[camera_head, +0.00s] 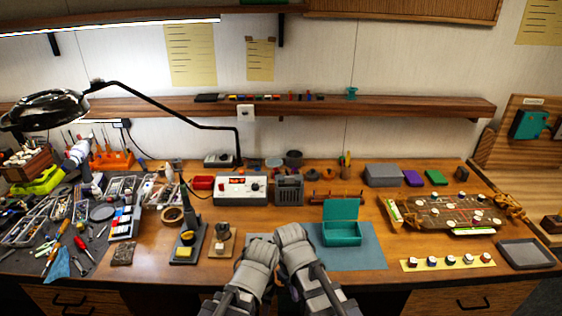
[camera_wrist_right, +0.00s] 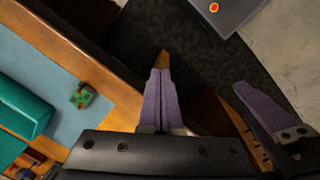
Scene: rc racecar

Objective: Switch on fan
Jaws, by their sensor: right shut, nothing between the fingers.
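A grey box with a dark slatted front (camera_head: 289,190) stands on the bench right of the white control unit; it looks like the fan, but I cannot tell for sure or see its switch. My right gripper (camera_head: 292,236) is low at the front middle in the head view, well in front of that box and touching nothing there. In the right wrist view its purple fingers (camera_wrist_right: 163,75) are together and empty, over the dark floor past the bench edge. My left gripper (camera_head: 258,248) is just left of it; its fingers are not clear.
The white control unit (camera_head: 241,188) has a red display. An open teal box (camera_head: 341,233) stands on the blue mat (camera_head: 372,252) right of my grippers. A yellow strip (camera_head: 448,264) with several knobs lies further right. Tools crowd the left; wood behind my grippers is fairly clear.

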